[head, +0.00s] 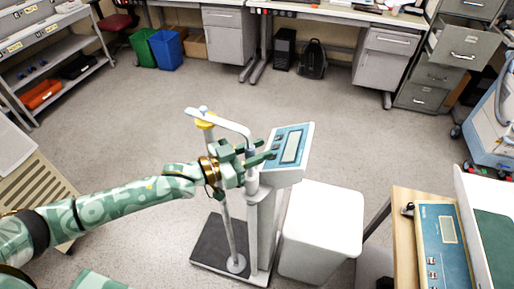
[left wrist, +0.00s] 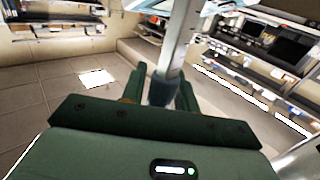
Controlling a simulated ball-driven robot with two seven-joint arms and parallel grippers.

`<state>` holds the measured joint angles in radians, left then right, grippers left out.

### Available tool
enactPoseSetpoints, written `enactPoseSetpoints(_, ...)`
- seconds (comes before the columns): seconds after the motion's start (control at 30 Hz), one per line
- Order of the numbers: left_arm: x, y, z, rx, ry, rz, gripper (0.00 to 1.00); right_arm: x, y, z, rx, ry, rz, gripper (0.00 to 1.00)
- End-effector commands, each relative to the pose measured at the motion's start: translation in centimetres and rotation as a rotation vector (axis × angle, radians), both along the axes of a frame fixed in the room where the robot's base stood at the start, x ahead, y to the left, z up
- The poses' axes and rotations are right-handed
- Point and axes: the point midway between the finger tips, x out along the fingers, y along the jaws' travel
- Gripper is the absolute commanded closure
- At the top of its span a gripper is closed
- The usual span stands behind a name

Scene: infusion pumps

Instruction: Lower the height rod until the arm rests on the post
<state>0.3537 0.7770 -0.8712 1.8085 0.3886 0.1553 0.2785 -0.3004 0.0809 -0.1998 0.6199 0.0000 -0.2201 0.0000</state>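A medical scale stands on the floor with a dark platform (head: 212,247), a grey post (head: 265,225) and a tilted display head (head: 290,146). A thin height rod (head: 228,215) runs up beside the post. A white bent arm (head: 222,121) with a yellow part below it reaches left at the top. My right gripper is out of view.
A white bin (head: 322,232) stands close to the right of the post. A wooden table (head: 405,215) with a blue-panelled device (head: 443,250) is at the lower right. A slatted bench (head: 40,200) is at left. The floor behind the scale is clear.

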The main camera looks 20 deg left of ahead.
Motion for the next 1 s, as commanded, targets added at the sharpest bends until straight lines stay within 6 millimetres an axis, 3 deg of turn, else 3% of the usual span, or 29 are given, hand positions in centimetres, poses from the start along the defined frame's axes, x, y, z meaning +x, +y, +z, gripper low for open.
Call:
enactPoseSetpoints(0.57, -0.5, 0.6, 0.1, -0.002, -0.002, 0.001, 0.56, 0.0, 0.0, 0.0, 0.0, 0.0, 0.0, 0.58)
enactPoseSetpoints(0.67, -1.6, 1.8, 0.0, 0.0, 0.0, 0.001, 0.56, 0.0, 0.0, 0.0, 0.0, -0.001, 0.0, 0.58)
enactPoseSetpoints(1.0, -7.9, 8.5, 0.0, 0.002, 0.005, 0.0, 0.56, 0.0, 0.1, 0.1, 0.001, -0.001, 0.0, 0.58)
